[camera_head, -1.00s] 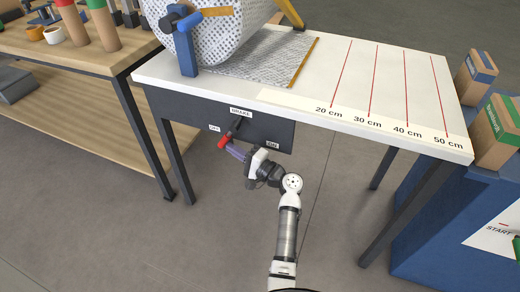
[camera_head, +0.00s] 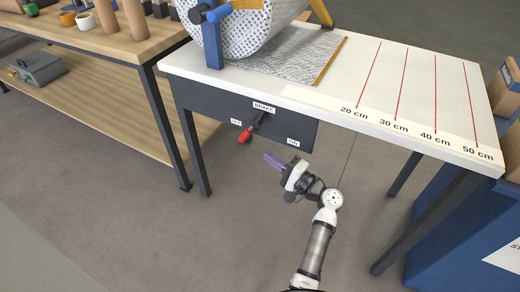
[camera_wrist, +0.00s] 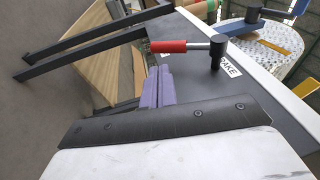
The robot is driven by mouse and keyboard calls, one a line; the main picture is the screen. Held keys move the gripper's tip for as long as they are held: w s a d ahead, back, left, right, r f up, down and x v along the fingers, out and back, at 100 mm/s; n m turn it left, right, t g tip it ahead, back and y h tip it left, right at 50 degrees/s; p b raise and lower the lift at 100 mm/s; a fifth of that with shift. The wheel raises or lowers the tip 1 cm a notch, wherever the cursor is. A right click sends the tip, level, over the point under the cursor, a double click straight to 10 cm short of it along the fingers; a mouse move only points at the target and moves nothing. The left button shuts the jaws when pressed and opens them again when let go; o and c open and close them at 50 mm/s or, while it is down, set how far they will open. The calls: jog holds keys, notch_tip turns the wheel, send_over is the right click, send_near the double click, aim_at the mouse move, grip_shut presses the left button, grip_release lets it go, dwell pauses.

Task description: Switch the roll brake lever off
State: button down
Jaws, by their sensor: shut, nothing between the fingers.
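The brake lever (camera_head: 244,136) has a red grip and a dark pivot on the dark front panel (camera_head: 285,132) under the table. Its red end points down and left, towards the OFF label (camera_head: 236,122). The ON label (camera_head: 293,142) is at the panel's lower right. In the wrist view the lever's red grip (camera_wrist: 168,46) lies just beyond my fingers. My gripper (camera_head: 268,156) has purple fingers, shut and empty. It is to the right of and below the lever's red end, apart from it in the head view. The fingers (camera_wrist: 158,72) also show in the wrist view.
A bubble-wrap roll (camera_head: 250,32) stands on the white table (camera_head: 420,110). A wooden workbench (camera_head: 105,50) stands at the left. A blue cabinet (camera_head: 450,235) stands at the right. The floor in front is clear.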

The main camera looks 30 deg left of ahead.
jog(key=v, duration=0.6)
jog(key=shift+d, duration=0.3)
jog(key=shift+s, duration=0.1)
